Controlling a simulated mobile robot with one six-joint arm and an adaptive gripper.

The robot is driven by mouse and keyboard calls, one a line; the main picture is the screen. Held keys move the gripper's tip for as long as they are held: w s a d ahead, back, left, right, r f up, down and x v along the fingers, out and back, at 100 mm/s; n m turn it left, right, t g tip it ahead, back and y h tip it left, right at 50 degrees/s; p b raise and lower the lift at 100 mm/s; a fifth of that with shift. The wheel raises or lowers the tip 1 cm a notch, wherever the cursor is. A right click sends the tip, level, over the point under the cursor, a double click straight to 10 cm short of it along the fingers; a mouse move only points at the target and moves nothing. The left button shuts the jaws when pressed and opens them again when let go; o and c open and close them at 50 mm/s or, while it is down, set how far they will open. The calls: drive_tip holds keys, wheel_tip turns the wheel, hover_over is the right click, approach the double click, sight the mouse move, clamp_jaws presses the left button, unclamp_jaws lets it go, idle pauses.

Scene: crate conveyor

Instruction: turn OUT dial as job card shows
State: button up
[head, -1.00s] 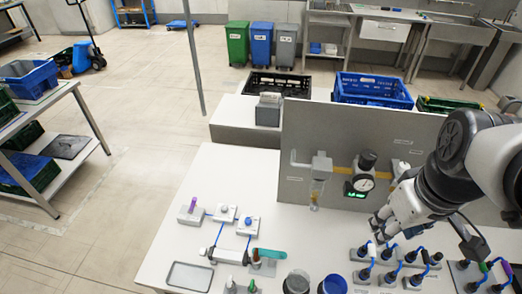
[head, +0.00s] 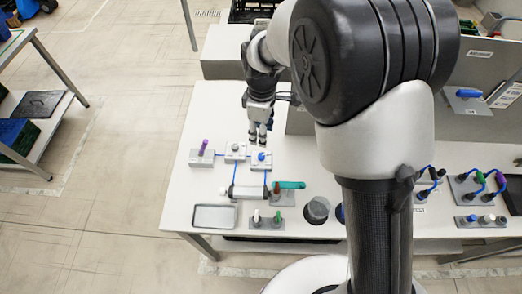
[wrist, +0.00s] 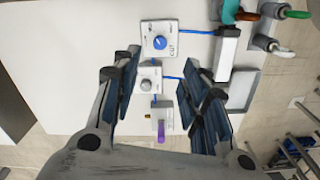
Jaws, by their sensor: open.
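The OUT dial (wrist: 160,42) is a round blue knob on a white box with the word OUT beside it. Blue tubing runs from its box. It also shows in the head view (head: 261,156), at the right of a group of small boxes. My gripper (head: 262,138) is open and empty, pointing down just behind these boxes in the head view. In the wrist view my gripper (wrist: 163,88) has its fingers spread apart. The OUT dial lies ahead of the fingertips, not between them. A job card cannot be made out.
A grey-knob box (wrist: 148,85) and a purple-lever box (wrist: 160,138) stand close by, joined by blue tubing.

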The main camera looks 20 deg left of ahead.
sight(261, 155)
wheel_tip(261, 155, down, 12)
drive_tip(key=shift+f+b, duration=0.1)
drive_tip(key=shift+b, duration=1.15)
clamp_jaws()
